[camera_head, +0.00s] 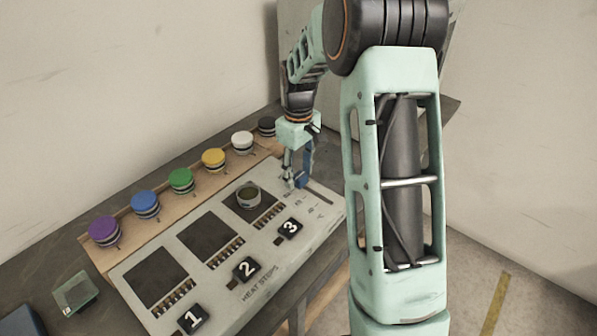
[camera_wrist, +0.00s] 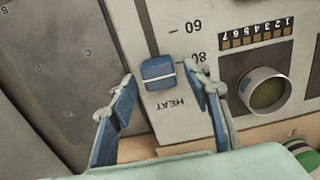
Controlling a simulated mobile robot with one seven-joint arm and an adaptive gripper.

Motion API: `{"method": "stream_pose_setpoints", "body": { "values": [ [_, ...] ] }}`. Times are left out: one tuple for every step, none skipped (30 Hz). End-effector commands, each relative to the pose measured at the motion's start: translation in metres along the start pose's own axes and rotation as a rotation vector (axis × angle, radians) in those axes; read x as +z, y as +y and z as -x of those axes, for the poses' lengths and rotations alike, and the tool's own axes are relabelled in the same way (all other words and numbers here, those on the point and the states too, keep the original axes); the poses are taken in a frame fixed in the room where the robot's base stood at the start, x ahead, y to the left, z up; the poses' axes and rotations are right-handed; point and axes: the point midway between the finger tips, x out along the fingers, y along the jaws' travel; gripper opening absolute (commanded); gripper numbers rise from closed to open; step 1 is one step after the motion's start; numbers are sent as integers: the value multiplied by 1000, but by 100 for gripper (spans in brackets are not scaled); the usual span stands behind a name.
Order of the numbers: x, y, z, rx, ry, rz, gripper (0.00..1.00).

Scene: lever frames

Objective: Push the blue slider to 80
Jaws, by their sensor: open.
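The blue slider (camera_wrist: 158,72), a block with a white line across it, sits in its track on the panel in the wrist view. Its line lies near the 80 mark (camera_wrist: 197,57), seemingly a little on the HEAT side; the exact reading is unclear. The 60 mark (camera_wrist: 192,26) is farther up the picture. My gripper (camera_wrist: 159,76) is open, with one blue-padded finger on each side of the slider. A gap shows at the left finger; the right one is closer, contact unclear. In the head view my gripper (camera_head: 297,177) is low over the panel's far right part.
The panel (camera_head: 221,278) has dark plates and numbered switches 1, 2 and 3. A round metal cup (camera_head: 248,196) stands on the plate near 3, beside the slider. Several coloured knobs (camera_head: 181,181) line the back. A small glassy block (camera_head: 76,293) lies at left.

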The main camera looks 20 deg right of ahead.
Motion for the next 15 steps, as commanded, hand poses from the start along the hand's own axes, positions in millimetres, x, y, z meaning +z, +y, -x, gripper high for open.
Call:
{"method": "stream_pose_setpoints", "body": {
  "values": [
    [0,0,0,0,-1,0,45],
    [0,0,1,0,-1,0,45],
    [0,0,3,0,0,0,45],
    [0,0,6,1,0,0,45],
    [0,1,9,1,1,0,45],
    [0,1,15,2,1,-1,45],
    [0,1,20,2,1,-1,45],
    [0,1,26,3,3,-1,45],
    [0,1,34,3,2,-1,45],
    [-1,1,40,3,3,-1,45],
    [0,1,47,4,3,-1,45],
    [0,1,56,4,4,0,45],
    [0,1,63,3,3,0,45],
    [-1,1,69,4,4,0,45],
    [0,1,78,4,3,0,45]
  ]
}}
